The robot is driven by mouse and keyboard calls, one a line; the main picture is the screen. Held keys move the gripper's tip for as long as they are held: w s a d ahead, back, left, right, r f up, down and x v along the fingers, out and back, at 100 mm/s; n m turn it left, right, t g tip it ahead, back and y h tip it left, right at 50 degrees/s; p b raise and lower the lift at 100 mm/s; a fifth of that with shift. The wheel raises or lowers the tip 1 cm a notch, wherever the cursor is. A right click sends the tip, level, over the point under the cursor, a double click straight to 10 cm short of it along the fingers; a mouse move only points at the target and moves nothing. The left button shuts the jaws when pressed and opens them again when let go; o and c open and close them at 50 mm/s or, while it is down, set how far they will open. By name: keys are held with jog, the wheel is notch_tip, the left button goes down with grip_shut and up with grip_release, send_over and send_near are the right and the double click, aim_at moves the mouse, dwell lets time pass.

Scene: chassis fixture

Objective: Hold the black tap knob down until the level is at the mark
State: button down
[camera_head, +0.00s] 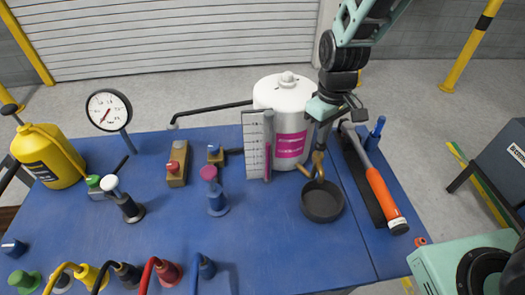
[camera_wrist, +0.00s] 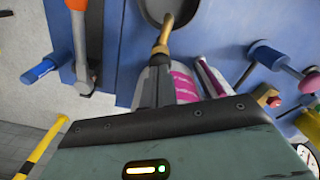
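A white tank (camera_head: 283,95) with a magenta band stands at the back of the blue bench. Its brass tap (camera_head: 318,160) points down over a round black pan (camera_head: 322,203); the tap also shows in the wrist view (camera_wrist: 164,38). A pale scale board (camera_head: 254,148) with a sight tube (camera_head: 268,162) stands at the tank's front left. Magenta fills the tube's lower part; I cannot make out the mark. My gripper (camera_head: 321,142) points down at the tap's top, its fingers (camera_wrist: 157,88) close together. The black tap knob is hidden at the fingertips, so contact cannot be told.
A hammer (camera_head: 383,197) with an orange grip lies right of the pan, beside a blue peg (camera_head: 376,130). Left are a magenta-topped blue post (camera_head: 216,195), a red-button box (camera_head: 176,165), a dial gauge (camera_head: 109,110) and a yellow jug (camera_head: 48,155). Cabled plugs line the front edge.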

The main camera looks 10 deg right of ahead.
jog(key=shift+f+b, duration=0.65)
jog(key=shift+f, duration=0.3)
jog(key=shift+r, duration=0.1)
dwell(5.8)
notch_tip(320, 180, up, 7)
jog(key=p, duration=0.6)
